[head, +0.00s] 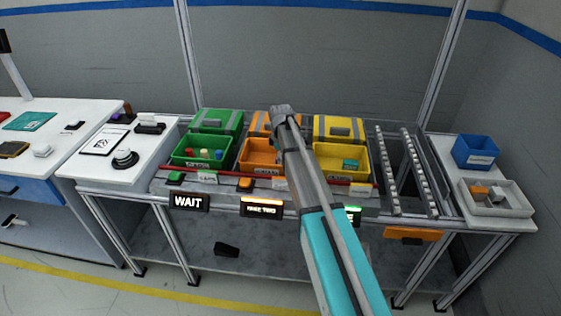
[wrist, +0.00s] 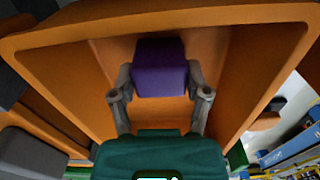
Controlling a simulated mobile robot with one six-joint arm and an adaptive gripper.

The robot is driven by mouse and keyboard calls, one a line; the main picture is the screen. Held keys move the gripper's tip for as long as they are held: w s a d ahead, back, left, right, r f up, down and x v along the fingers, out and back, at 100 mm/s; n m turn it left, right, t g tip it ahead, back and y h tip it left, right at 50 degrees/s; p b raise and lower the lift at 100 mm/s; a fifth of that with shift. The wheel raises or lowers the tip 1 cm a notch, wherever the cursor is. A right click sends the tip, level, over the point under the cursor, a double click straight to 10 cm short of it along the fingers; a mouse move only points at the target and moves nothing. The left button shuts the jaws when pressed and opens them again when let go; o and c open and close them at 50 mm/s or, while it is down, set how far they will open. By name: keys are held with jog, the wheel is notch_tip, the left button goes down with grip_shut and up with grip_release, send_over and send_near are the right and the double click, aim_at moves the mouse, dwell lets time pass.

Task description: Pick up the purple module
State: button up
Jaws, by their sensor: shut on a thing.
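The purple module (wrist: 160,68) is a small purple block, seen in the wrist view between the fingers of my gripper (wrist: 160,85). The gripper is shut on it, with one finger at each side. The block is inside the orange bin (wrist: 265,60), whose walls surround it; I cannot tell whether it touches the bin floor. In the head view my arm reaches over the orange bin (head: 252,160), in the middle of the row. The gripper and the purple module are hidden behind my arm there.
A green bin (head: 190,160) with several small pieces stands left of the orange bin. A yellow bin (head: 330,160) with a teal piece stands right. Lidded boxes stand behind. A roller track (head: 415,170), a blue bin (head: 475,152) and a white tray (head: 510,208) are further right.

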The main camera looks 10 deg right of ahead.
jog(key=shift+r, duration=0.2)
notch_tip(320, 180, up, 2)
jog(key=p, duration=0.2)
jog(key=shift+r+p, duration=0.1)
jog(key=shift+p, duration=0.25)
jog(key=s+r+p, duration=0.3)
jog(key=s, duration=0.1)
jog(key=s+r+p, duration=0.4)
jog(key=s, duration=0.1)
jog(key=s+r+p, duration=0.3)
jog(key=s, duration=0.2)
jog(key=shift+d+r, duration=0.2)
jog(key=shift+d, duration=0.15)
dwell(0.5)
